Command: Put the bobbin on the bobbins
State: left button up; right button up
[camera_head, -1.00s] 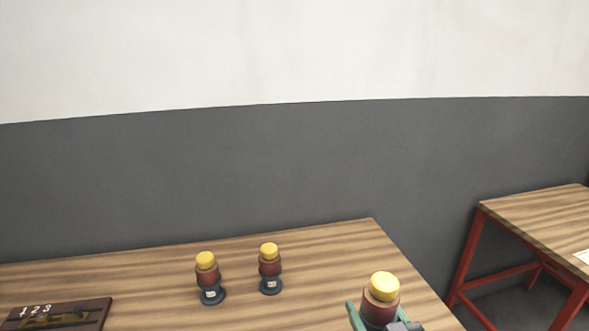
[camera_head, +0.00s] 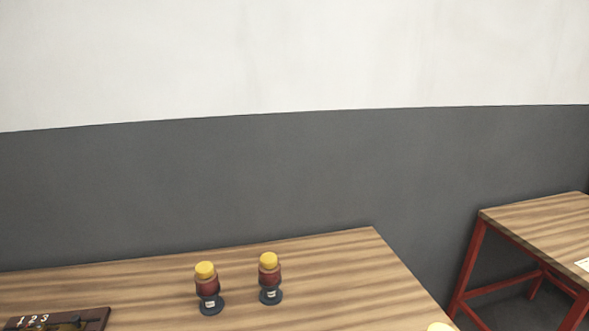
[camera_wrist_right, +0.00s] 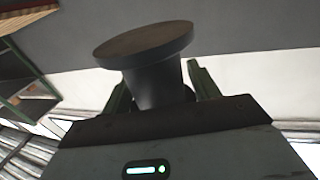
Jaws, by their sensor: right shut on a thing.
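Two bobbins stand upright on the wooden table, each with a dark base with a white label, a reddish-brown middle and a yellow top. They are the left bobbin (camera_head: 208,287) and the right bobbin (camera_head: 269,277), a small gap apart. My right gripper (camera_wrist_right: 157,78) is shut on another bobbin, whose dark flange and stem (camera_wrist_right: 147,42) show between the green fingers in the right wrist view. In the head view only the yellow top of this held bobbin (camera_head: 440,327) shows at the bottom edge, right of the standing bobbins. My left gripper is out of view.
A dark tray marked 1 2 3 (camera_head: 88,318) lies at the table's front left. The wooden table (camera_head: 340,260) is clear right of the bobbins. A second table with red legs (camera_head: 540,220) stands at the right. A grey and white wall is behind.

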jog(key=shift+s+a+f, duration=0.1)
jog(key=shift+s+f, duration=0.05)
jog(key=shift+s, duration=0.9)
jog(key=w+a+r+n+g+y, duration=0.2)
jog(key=a+r+n+y, duration=0.2)
jog(key=a, duration=0.3)
jog(key=w+a+r+n+g+y, duration=0.2)
jog(key=a+r+n+y, duration=0.2)
jog(key=a+r+y, duration=0.2)
jog(key=shift+a+y, duration=0.8)
jog(key=shift+a, duration=0.05)
jog(key=w+a+f+n+g+y, duration=0.4)
jog(key=f+g, duration=0.1)
jog(key=shift+a+n+g, duration=0.25)
jog(key=shift+n+g, duration=0.05)
jog(key=shift+g, duration=0.1)
jog(key=shift+f, duration=0.1)
